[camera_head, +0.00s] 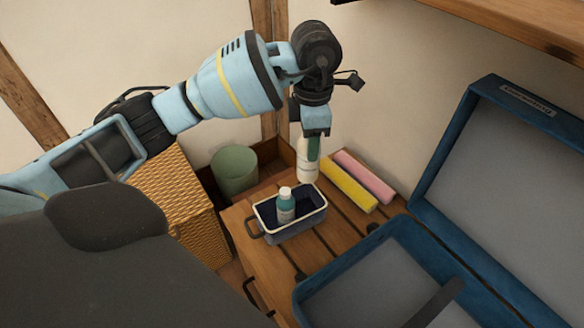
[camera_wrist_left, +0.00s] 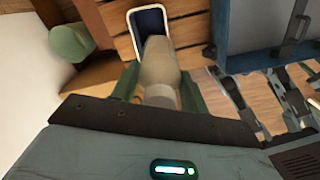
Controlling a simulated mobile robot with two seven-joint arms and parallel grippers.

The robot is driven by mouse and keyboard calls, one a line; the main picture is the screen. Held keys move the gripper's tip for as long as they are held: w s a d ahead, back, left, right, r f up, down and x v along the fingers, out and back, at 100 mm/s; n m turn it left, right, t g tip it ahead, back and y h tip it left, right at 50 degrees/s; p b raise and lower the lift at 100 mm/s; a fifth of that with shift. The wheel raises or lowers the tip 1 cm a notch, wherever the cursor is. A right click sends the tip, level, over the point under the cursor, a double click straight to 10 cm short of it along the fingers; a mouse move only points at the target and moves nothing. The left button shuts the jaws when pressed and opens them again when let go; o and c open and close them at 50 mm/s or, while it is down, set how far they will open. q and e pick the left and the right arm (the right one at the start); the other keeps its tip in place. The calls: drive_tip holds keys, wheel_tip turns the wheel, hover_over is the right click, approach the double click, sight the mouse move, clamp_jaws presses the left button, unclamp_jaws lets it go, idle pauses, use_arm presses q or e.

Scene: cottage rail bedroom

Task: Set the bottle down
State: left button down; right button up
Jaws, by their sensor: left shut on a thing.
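My left gripper (camera_head: 308,146) is shut on a pale, cream-coloured bottle (camera_head: 307,168), which hangs roughly upright, base down. In the head view its base shows just behind the far rim of a small dark blue bin with a white rim (camera_head: 318,212). A second bottle, teal with a white cap (camera_head: 286,207), stands inside that bin. In the left wrist view the held bottle (camera_wrist_left: 158,65) sits between the green fingers and covers part of the bin (camera_wrist_left: 133,22). The gap below its base cannot be judged. My right gripper is not in view.
The bin stands on a slatted wooden top (camera_head: 330,235). Yellow and pink rolls (camera_head: 348,184) lie right of the held bottle. An open blue case (camera_head: 415,232) fills the right side. A green pot (camera_head: 234,170) and wicker basket (camera_head: 172,200) stand left.

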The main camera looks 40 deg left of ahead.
use_arm(q)
drive_tip(key=n, duration=0.2)
drive_tip(key=w+f+n+b, duration=0.1)
drive_tip(key=a+f+n, duration=0.1)
drive_tip(key=n, duration=0.1)
drive_tip(key=shift+w+a+n+b, duration=0.1)
drive_tip(key=shift+w+n+b, duration=0.2)
drive_tip(key=shift+w+b, duration=0.05)
drive_tip(key=n, duration=0.2)
drive_tip(key=w+a+f+n+b, duration=0.1)
drive_tip(key=n, duration=0.1)
drive_tip(key=shift+w+f, duration=0.1)
wheel_tip(320, 180, down, 13)
drive_tip(key=b, duration=0.2)
drive_tip(key=shift+f+b, duration=0.6)
drive_tip(key=shift+f, duration=1.9)
drive_tip(key=shift+f, duration=0.15)
